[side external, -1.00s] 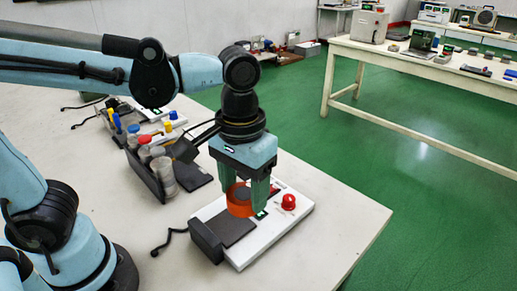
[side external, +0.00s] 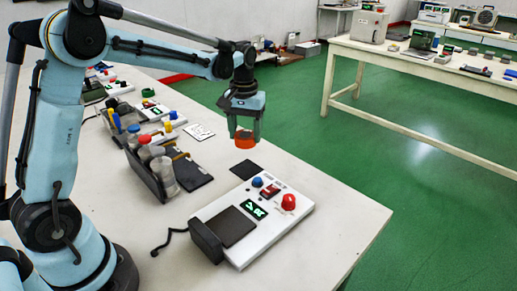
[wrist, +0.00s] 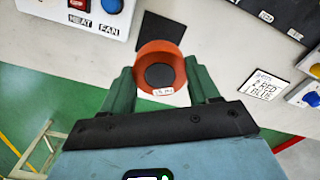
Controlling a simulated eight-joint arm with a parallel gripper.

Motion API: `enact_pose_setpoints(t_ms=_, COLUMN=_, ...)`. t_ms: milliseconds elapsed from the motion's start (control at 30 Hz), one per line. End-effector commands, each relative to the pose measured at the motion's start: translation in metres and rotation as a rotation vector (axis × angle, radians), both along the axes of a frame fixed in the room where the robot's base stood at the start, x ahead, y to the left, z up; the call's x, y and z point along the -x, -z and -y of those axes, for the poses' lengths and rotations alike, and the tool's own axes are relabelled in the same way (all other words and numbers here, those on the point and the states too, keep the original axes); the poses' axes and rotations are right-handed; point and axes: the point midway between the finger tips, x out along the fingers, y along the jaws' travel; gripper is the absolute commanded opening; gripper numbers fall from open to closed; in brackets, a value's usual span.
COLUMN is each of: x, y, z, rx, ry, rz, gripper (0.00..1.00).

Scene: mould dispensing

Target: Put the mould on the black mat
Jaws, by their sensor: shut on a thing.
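The mould (side external: 245,142) is an orange-red cup with a dark round inside and a small white label on its rim. My gripper (side external: 245,138) is shut on it and holds it above the table level, near the far edge. The wrist view shows the mould (wrist: 142,61) between the two green fingers of my gripper (wrist: 160,78). The black mat (side external: 246,169) lies flat and bare on the table, below the mould in the picture. In the wrist view the mat (wrist: 164,27) shows just beyond the mould, apart from my fingers.
A white device (side external: 270,232) with a dark plate, red and blue knobs and a lit display stands in front of the mat. A rack of bottles (side external: 150,175) is at left. A written card (side external: 200,132) lies behind. The table edge drops to green floor.

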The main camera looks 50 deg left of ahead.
Motion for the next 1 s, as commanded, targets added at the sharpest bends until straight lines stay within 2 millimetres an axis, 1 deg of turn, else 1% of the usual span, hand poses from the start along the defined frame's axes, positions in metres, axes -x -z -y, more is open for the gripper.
enact_pose_setpoints(t_ms=167, x=0.000, y=0.013, z=0.000, rx=0.000, ry=0.000, rz=0.000, gripper=0.25)
enact_pose_setpoints(t_ms=700, x=0.000, y=0.068, z=0.001, rx=0.000, ry=0.001, rz=0.000, gripper=0.25)
enact_pose_setpoints(t_ms=833, x=0.000, y=0.076, z=0.001, rx=0.000, ry=0.001, rz=0.000, gripper=0.25)
enact_pose_setpoints(t_ms=1000, x=0.000, y=0.081, z=0.001, rx=0.000, ry=0.001, rz=0.000, gripper=0.25)
